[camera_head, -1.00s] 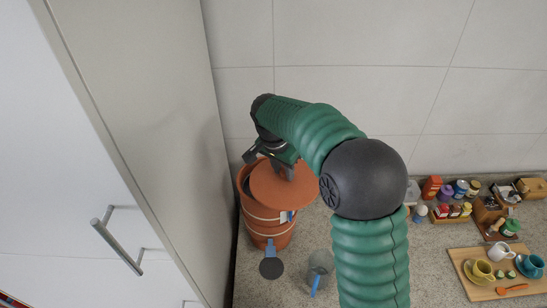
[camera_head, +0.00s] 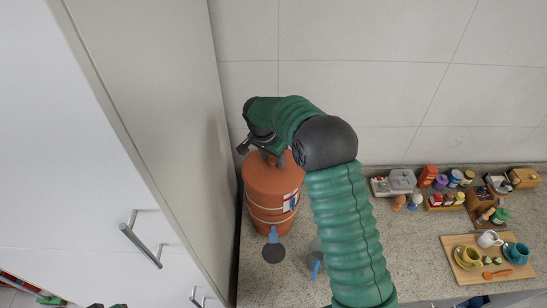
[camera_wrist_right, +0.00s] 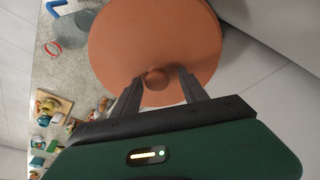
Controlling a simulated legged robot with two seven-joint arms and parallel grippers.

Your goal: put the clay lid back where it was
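The clay lid (camera_head: 268,178) is a round orange disc with a small knob. It lies on top of the tall orange clay pot (camera_head: 262,202) and looks level, covering its mouth. In the right wrist view the lid (camera_wrist_right: 150,38) fills the upper middle, with its knob (camera_wrist_right: 155,78) between the two fingers. My right gripper (camera_wrist_right: 157,78) is open around the knob, with a gap visible on each side. In the head view my right gripper (camera_head: 272,155) is over the lid, partly hidden by my arm.
A tall pale cabinet (camera_head: 165,110) stands close left of the pot, and a tiled wall (camera_head: 400,95) is behind. A dark round disc (camera_head: 274,253) and a glass with something blue (camera_head: 316,265) are in front. Jars and a wooden board (camera_head: 450,250) with cups are at right.

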